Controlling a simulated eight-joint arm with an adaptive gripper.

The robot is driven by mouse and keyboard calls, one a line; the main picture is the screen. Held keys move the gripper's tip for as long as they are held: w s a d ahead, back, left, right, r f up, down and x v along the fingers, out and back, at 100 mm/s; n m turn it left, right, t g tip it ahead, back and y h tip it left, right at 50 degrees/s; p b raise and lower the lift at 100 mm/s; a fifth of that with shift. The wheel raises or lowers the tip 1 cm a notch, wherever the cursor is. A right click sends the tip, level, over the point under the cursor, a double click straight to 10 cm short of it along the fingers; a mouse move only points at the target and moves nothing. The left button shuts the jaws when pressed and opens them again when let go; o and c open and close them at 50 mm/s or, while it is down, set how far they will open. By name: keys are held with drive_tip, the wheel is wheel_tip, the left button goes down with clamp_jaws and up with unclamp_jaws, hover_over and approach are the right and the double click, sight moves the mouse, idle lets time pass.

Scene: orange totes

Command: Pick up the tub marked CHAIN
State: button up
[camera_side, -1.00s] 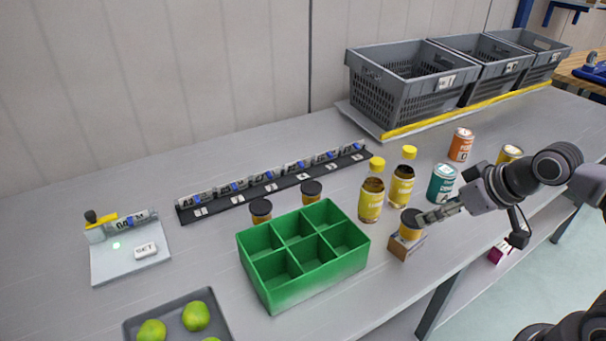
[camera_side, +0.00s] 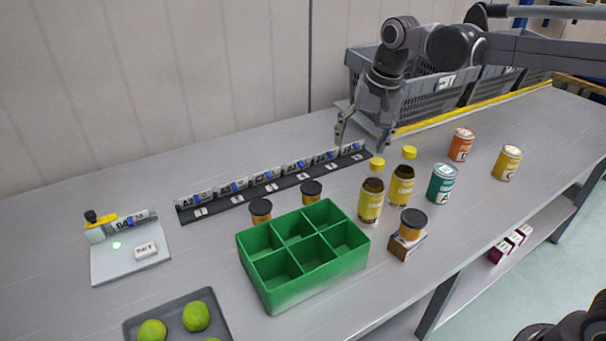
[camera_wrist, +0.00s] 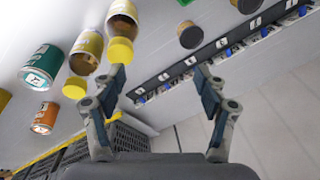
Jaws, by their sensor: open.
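Three small amber tubs with black lids show in the side view. One tub (camera_side: 411,225) stands on a small brown box (camera_side: 408,246) right of the green divided crate (camera_side: 310,270). Two more tubs, (camera_side: 261,211) and (camera_side: 311,192), stand behind the crate, partly hidden by it. I cannot read CHAIN on any of them. My gripper (camera_side: 361,137) is open and empty above the right end of the black label rail, away from all tubs. In the wrist view its open fingers (camera_wrist: 158,74) have nothing between them, and a dark tub lid (camera_wrist: 190,36) shows beyond.
Two yellow-capped bottles, (camera_side: 371,198) and (camera_side: 402,184), stand near the tub on the box. A teal can (camera_side: 442,183), an orange can (camera_side: 461,145) and a yellow can (camera_side: 507,162) stand further right. Grey crates (camera_side: 360,92) line the back. The black rail (camera_side: 240,199) holds several tags.

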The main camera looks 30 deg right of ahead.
drive_tip(key=w+a+f+m+g, duration=0.1)
drive_tip(key=w+a+f+m, duration=0.15)
drive_tip(key=w, duration=0.35)
drive_tip(key=m+g, duration=0.2)
approach(312, 186)
drive_tip(key=shift+w+a+f, duration=0.1)
drive_tip(key=shift+w+a, duration=0.1)
drive_tip(key=shift+w, duration=0.1)
wheel_tip(312, 186, down, 4)
drive_tip(key=shift+f, duration=0.15)
drive_tip(key=shift+s+d+f, duration=0.1)
drive_tip(key=shift+s+f, duration=0.05)
drive_tip(key=shift+f, duration=1.4)
drive_tip(key=shift+s+d+f, duration=0.1)
drive_tip(key=shift+s+f, duration=0.1)
drive_tip(key=shift+f, duration=1.4)
drive_tip(key=shift+c, duration=0.3)
drive_tip(key=c, duration=1.1)
